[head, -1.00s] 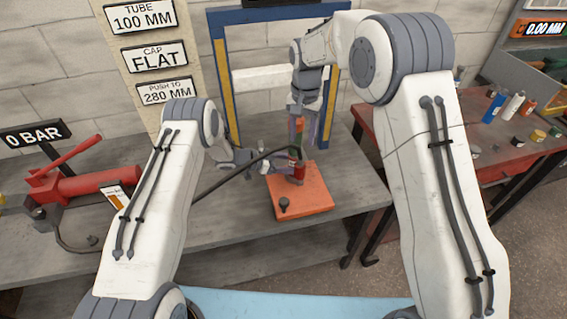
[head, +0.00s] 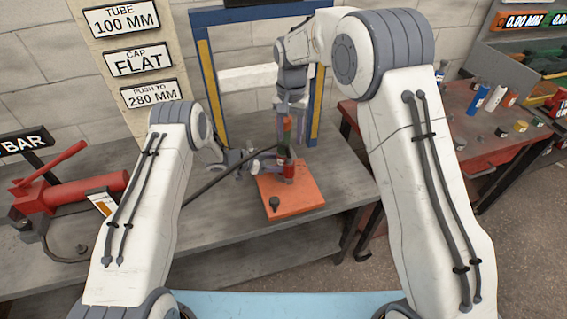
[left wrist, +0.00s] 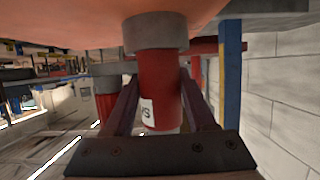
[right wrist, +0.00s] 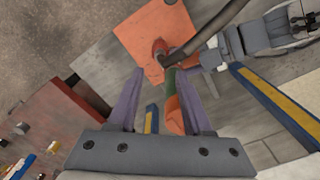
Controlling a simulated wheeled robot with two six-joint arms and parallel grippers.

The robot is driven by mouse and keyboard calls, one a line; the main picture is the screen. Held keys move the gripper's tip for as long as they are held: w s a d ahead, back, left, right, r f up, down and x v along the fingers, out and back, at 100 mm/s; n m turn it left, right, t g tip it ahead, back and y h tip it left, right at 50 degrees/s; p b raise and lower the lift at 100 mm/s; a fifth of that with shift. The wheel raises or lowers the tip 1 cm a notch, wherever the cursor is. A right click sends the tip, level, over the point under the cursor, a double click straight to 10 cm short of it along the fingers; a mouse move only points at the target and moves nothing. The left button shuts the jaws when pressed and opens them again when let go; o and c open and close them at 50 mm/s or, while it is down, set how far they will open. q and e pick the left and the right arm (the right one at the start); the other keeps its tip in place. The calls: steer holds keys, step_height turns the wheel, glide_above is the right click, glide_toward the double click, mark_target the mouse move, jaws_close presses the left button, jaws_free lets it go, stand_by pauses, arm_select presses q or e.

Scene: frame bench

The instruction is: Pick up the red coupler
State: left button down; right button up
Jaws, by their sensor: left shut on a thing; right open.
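A red cylinder (head: 288,173) with a white label stands upright on an orange plate (head: 305,195). My left gripper (head: 266,163) is shut on this cylinder from the side; the left wrist view shows the red body (left wrist: 160,95) between its fingers. A ribbed red piece (left wrist: 105,104) with a grey collar shows beside it; I cannot tell whether this is the coupler. Above the cylinder are a green part (right wrist: 171,80) and an orange-red part (right wrist: 174,115). My right gripper (head: 290,132) is open, pointing down, with its fingers either side of the orange-red part.
A black hose (head: 225,170) runs from the left toward the cylinder. A red pump (head: 85,190) lies on the grey bench at left. A blue and yellow frame (head: 204,80) stands behind. A red bench (head: 480,135) with bottles is at right.

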mark_target(289, 169)
steer(key=o, duration=0.4)
steer(key=shift+s+f, duration=0.1)
steer(key=shift+o, duration=0.2)
steer(key=n, duration=0.1)
steer(key=s+f+n, duration=0.1)
steer(key=n, duration=0.1)
steer(key=f+n+t, duration=0.1)
steer(key=shift+s+f+n, duration=0.25)
steer(key=shift+n, duration=0.35)
steer(key=f, duration=0.6)
steer(key=shift+w+f, duration=0.15)
steer(key=shift+w, duration=0.2)
steer(key=shift+w+f, duration=0.15)
steer(key=shift+f, duration=0.8)
steer(key=shift+w+f, duration=0.2)
steer(key=shift+f, duration=0.75)
steer(key=shift+w+f, duration=0.15)
steer(key=shift+f, duration=0.8)
